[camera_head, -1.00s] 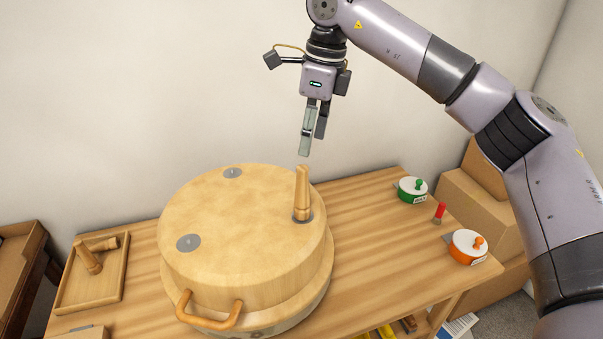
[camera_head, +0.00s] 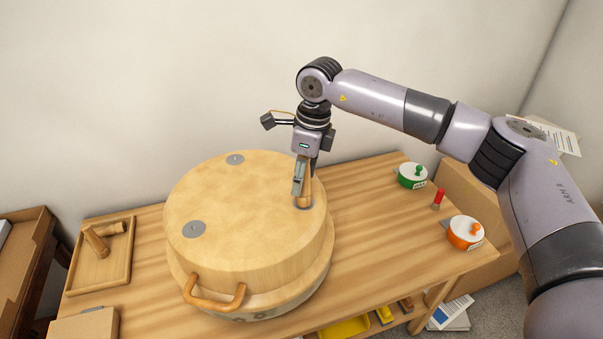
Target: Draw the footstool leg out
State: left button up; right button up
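The round wooden footstool (camera_head: 250,215) lies upside down on the workbench, its flat underside facing up. One wooden leg (camera_head: 307,191) stands upright in the round metal fitting at its right side. Two other metal fittings, at the back (camera_head: 235,159) and front left (camera_head: 193,229), are bare. My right gripper (camera_head: 303,180) points down at the standing leg, with its fingers at the leg's upper part and partly hiding it. Whether the fingers are closed on it cannot be made out. My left gripper is not in view.
A wooden tray (camera_head: 124,268) with two loose legs (camera_head: 97,240) lies at the left. A green-lidded pot (camera_head: 412,176), a red-topped tube (camera_head: 438,199) and an orange pot (camera_head: 465,232) stand at the right. Cardboard boxes flank the bench (camera_head: 375,235). Bare bench lies right of the stool.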

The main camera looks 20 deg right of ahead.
jog(key=shift+c, duration=0.5)
grip_shut()
dwell(0.5)
